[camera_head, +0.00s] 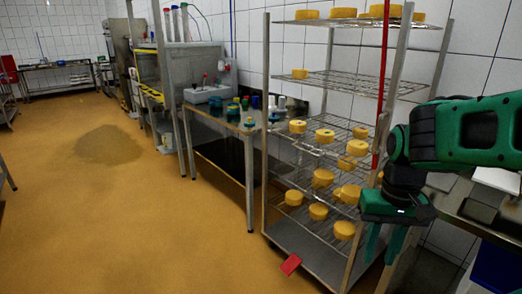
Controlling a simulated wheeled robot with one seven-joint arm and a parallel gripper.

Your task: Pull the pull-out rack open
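The rack (262,150) is a tall metal frame with wire shelves and several yellow cheese moulds (324,135). It stands right of centre by the white tiled wall. A red vertical bar (383,80) runs along its right side. My gripper (384,252), green and dark, hangs from the right with its fingers pointing down beside the rack's lower right side. A gap shows between the fingers, with nothing seen in it. I cannot tell whether it touches the rack. My arm hides part of the view right of the rack.
A table (228,128) with small coloured items stands left of the rack. A small red piece (290,264) is at the rack's bottom front. A counter (480,215) is at the right, near my arm. The orange floor (130,220) is open on the left.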

